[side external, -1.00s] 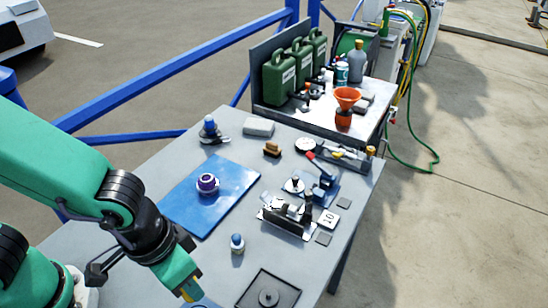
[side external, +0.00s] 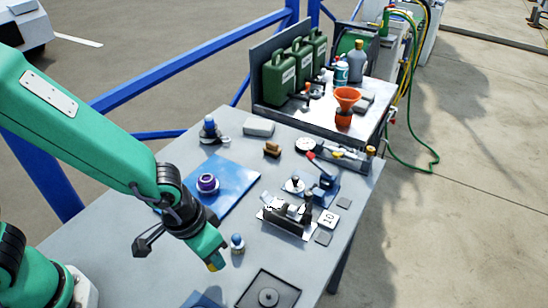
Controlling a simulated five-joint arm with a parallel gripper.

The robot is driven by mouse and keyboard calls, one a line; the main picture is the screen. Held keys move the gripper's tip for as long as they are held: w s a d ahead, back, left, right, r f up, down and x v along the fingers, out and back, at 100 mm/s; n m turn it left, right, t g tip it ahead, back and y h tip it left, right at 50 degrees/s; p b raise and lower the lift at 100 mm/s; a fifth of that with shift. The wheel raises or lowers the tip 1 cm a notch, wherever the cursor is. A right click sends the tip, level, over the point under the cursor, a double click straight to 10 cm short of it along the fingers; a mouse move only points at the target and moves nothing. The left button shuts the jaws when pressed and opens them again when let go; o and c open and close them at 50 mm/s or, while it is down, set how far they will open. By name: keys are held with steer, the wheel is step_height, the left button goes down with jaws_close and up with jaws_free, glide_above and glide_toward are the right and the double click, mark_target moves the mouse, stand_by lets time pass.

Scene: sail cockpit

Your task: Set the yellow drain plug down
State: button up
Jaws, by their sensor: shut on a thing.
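My gripper (side external: 210,258) hangs pointing down over the near part of the grey table (side external: 100,238). It is shut on a small yellow piece, the yellow drain plug (side external: 213,266), which shows only as a patch at the fingertips. The fingers hide most of it. I cannot tell whether it touches the table or is held above it. A small bottle with a blue cap (side external: 237,243) stands close to the right of the gripper.
A blue mat (side external: 235,180) carries a purple ring-like part (side external: 208,183). A dark square tray (side external: 290,287) lies at the near right. A metal fixture (side external: 290,217) and a red-handled clamp (side external: 325,170) stand farther right. Green cans (side external: 280,78) stand at the back.

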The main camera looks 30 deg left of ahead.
steer(key=shift+f, duration=1.85)
steer(key=shift+f, duration=0.1)
steer(key=o, duration=1)
steer(key=shift+c, duration=0.2)
step_height(320, 180, up, 12)
steer(key=s+a, duration=0.1)
steer(key=shift+s+a, duration=0.25)
steer(key=shift+s, duration=0.15)
steer(key=shift+a, duration=0.1)
